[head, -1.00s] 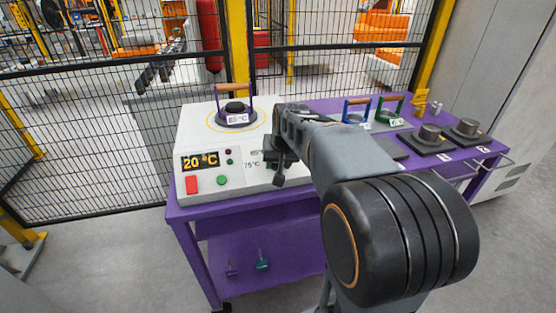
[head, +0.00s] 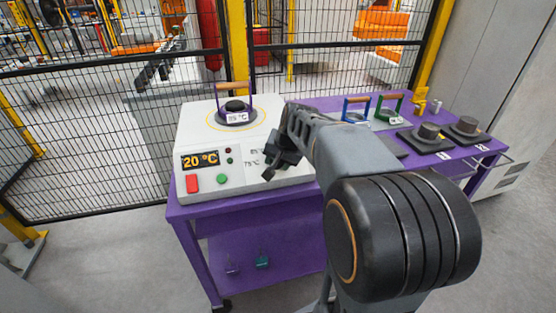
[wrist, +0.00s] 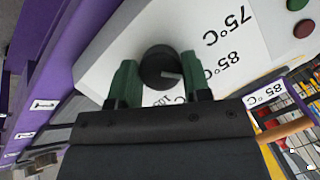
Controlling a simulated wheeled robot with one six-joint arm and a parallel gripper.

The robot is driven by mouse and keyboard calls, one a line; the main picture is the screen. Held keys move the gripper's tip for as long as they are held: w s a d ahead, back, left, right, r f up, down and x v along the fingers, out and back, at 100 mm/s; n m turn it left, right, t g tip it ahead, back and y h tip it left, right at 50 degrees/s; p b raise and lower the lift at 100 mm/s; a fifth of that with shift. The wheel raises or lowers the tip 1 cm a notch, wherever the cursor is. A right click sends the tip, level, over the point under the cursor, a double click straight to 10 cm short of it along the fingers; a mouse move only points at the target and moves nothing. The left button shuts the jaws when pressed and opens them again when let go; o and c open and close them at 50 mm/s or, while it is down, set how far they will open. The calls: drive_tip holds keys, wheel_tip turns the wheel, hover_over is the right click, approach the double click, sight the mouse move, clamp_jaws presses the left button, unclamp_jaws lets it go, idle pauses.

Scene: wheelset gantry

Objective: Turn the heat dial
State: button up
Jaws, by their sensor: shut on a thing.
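The white heater box (head: 240,172) stands on the left of the purple table, and its display (head: 199,161) reads 20 °C. In the head view my gripper (head: 285,165) is at the right part of the box front and hides the dial.
A red button (head: 193,184) and a green button (head: 223,179) sit under the display. A ring with a handle and an 85 °C tag (head: 237,117) rests on the box top. Blue (head: 356,110) and green (head: 390,108) handled pieces and dark blocks stand on the table to the right. A mesh fence stands behind.

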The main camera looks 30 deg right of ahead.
drive_tip(key=o, duration=0.9)
drive_tip(key=shift+o, duration=0.2)
drive_tip(key=a+p+v, duration=0.1)
drive_tip(key=p+v, duration=0.1)
drive_tip(key=v, duration=1.1)
drive_tip(key=shift+s+d+r+p, duration=0.15)
drive_tip(key=shift+d+r+p, duration=0.2)
drive_tip(key=shift+d+r, duration=0.1)
drive_tip(key=shift+f, duration=0.1)
